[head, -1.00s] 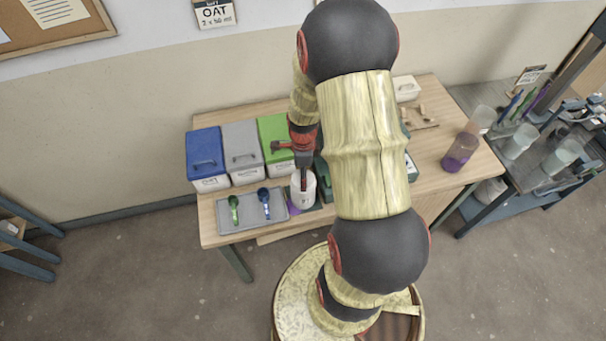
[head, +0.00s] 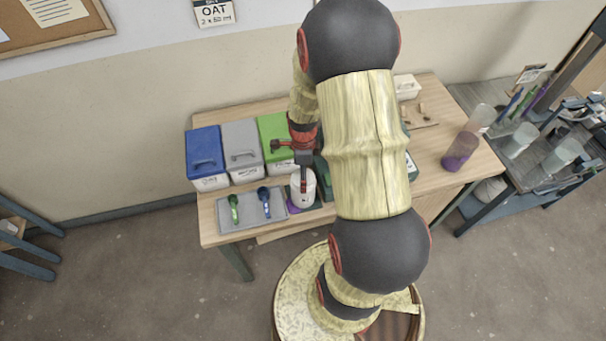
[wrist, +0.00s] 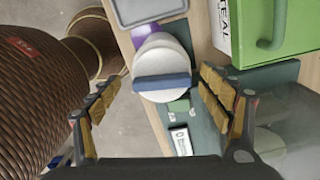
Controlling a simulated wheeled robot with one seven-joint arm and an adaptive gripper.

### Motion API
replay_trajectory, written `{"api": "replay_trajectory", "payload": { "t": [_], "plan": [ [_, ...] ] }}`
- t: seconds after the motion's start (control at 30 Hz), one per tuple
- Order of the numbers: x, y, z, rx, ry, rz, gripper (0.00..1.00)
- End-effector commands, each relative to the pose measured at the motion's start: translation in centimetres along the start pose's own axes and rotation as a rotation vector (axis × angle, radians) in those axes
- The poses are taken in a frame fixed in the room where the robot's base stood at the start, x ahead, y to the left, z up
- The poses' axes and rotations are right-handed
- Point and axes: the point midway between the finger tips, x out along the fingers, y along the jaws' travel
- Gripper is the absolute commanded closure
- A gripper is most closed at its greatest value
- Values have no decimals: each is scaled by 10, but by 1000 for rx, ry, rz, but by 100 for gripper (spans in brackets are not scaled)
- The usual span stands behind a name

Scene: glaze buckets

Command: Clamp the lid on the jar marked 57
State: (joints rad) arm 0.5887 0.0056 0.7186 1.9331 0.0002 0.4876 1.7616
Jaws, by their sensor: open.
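A white jar (head: 302,190) stands near the front edge of the wooden table in the head view, partly hidden by my gripper (head: 303,183). In the wrist view its round pale top (wrist: 165,50) has a blue bar (wrist: 162,82) lying across it. My gripper (wrist: 160,105) is open and empty in the wrist view. Its padded fingers are left and right of the jar top, apart from it, with the bar between and slightly ahead of them. No number is readable on the jar, so I cannot confirm the 57.
A grey tray (head: 227,222) with a green and a blue scoop lies left of the jar. Blue (head: 205,155), grey (head: 241,150) and green (head: 273,130) bins stand behind. A purple patch (wrist: 142,34) is beside the jar. A purple-filled cup (head: 458,155) stands at the right.

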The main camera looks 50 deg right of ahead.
Motion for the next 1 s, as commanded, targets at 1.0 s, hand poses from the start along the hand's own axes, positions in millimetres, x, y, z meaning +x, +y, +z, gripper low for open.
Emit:
{"api": "replay_trajectory", "payload": {
  "t": [1.0],
  "plan": [
    [-115,0,0,-1,0,0,21]
  ]
}}
